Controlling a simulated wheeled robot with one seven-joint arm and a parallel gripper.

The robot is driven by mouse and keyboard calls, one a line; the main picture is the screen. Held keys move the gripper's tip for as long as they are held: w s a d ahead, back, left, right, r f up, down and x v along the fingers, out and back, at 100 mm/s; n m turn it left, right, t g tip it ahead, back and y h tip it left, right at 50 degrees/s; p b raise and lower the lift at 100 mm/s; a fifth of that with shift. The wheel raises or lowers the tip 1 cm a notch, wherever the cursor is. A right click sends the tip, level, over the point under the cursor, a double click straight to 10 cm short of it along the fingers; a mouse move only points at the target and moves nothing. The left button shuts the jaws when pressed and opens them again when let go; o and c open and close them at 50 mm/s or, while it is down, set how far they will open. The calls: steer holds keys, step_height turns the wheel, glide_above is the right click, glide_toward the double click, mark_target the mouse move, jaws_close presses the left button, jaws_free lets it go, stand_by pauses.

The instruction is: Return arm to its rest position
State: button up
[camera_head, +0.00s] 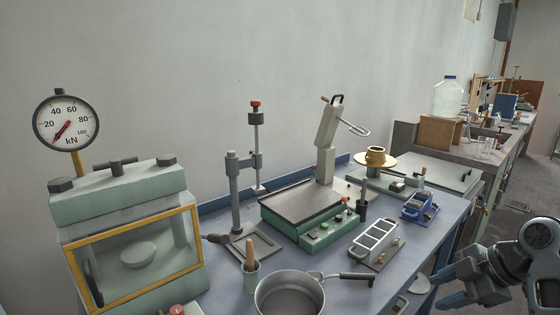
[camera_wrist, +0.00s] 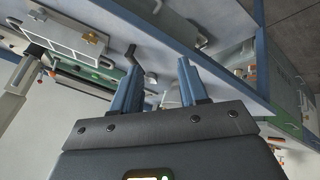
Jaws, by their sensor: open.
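My gripper (camera_head: 446,287) is at the lower right of the head view, beside the right front edge of the blue bench (camera_head: 345,292). My arm enters from the right edge, and its upper links are out of the picture. In the wrist view my gripper (camera_wrist: 158,82) has its two blue fingers apart, with nothing held between them. The bench and its items appear tilted beyond the fingers there.
A saucepan (camera_head: 290,293) stands near the bench front, its handle pointing right. A grey mould (camera_head: 376,243) and a blue device (camera_head: 419,208) lie near the right edge. A yellow-framed press (camera_head: 135,246) stands at left. Floor shows right of the bench.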

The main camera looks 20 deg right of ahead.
steer(key=s+a+f+m+t+h, duration=0.15)
steer(key=a+f+m, duration=0.35)
steer(key=a+f, duration=0.55)
steer(key=s+a+f+m+t+h, duration=0.2)
steer(key=s+a+m, duration=0.2)
steer(key=s+a, duration=0.4)
steer(key=s+a+r+m+t, duration=0.2)
steer(key=s+a+r, duration=0.1)
steer(key=s+r, duration=0.4)
steer(key=s+a+r+m+t, duration=0.1)
steer(key=s+a+r+t, duration=0.2)
steer(key=s+r, duration=0.4)
steer(key=s, duration=0.7)
steer(key=shift+a+r+m, duration=0.15)
steer(key=shift+a+m, duration=0.15)
steer(key=shift+m, duration=0.1)
